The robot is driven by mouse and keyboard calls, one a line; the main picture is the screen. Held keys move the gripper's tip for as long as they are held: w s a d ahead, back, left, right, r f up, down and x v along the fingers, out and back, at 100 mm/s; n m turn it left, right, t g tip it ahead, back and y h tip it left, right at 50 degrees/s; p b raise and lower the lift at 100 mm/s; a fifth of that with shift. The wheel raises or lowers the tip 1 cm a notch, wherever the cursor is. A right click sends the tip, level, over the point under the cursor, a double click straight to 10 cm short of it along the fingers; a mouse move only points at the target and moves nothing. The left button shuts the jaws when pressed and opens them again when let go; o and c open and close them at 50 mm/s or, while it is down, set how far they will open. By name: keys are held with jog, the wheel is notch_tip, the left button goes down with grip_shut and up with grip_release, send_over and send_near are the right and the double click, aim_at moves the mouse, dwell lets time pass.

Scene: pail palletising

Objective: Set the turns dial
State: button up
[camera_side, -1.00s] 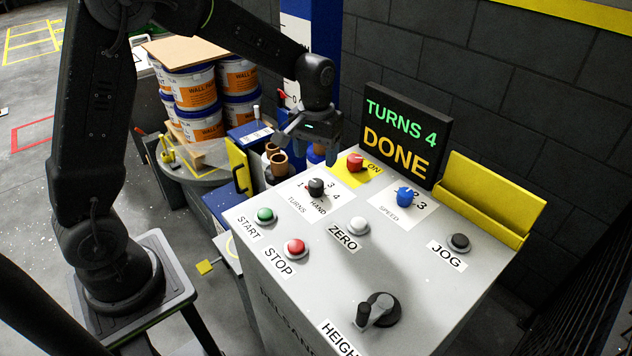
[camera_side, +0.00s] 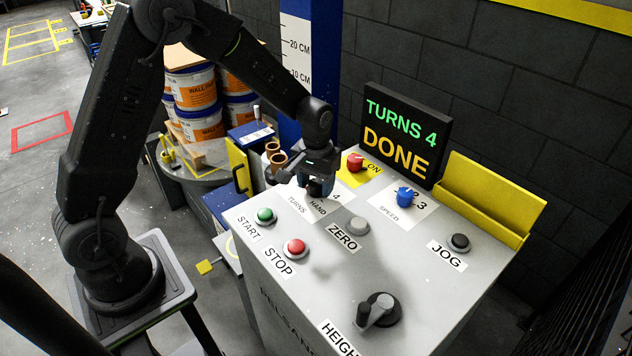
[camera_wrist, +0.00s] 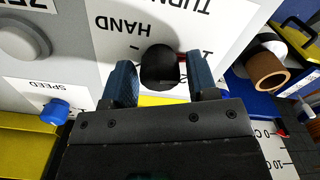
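The turns dial is a black round knob (camera_wrist: 160,66) on a white plate (camera_wrist: 215,45) lettered TURNS and HAND. In the wrist view it shows between my two blue-padded fingertips, with a small gap at the right finger. My gripper (camera_side: 317,186) is over the dial in the side view and hides most of it and some of its numbers. The gripper (camera_wrist: 161,78) is open, with one finger on each side of the knob; whether the tips reach its height is unclear. The display (camera_side: 404,135) reads TURNS 4 in green and DONE in yellow.
The blue speed dial (camera_side: 405,197) and red knob (camera_side: 355,162) stand close by. The panel (camera_side: 400,265) also bears the green START (camera_side: 265,215), red STOP (camera_side: 294,248), ZERO (camera_side: 358,225) and JOG (camera_side: 459,242) buttons, and the HEIGHT crank (camera_side: 379,309). Brown tubes (camera_wrist: 267,70) stand beside it.

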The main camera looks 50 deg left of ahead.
aim_at(316, 182)
jog(key=c, duration=0.7)
jog(key=shift+o, duration=0.2)
jog(key=m, duration=0.5)
jog(key=shift+m, duration=2.3)
jog(key=o, duration=0.9)
notch_tip(316, 182, up, 14)
jog(key=shift+f, duration=0.1)
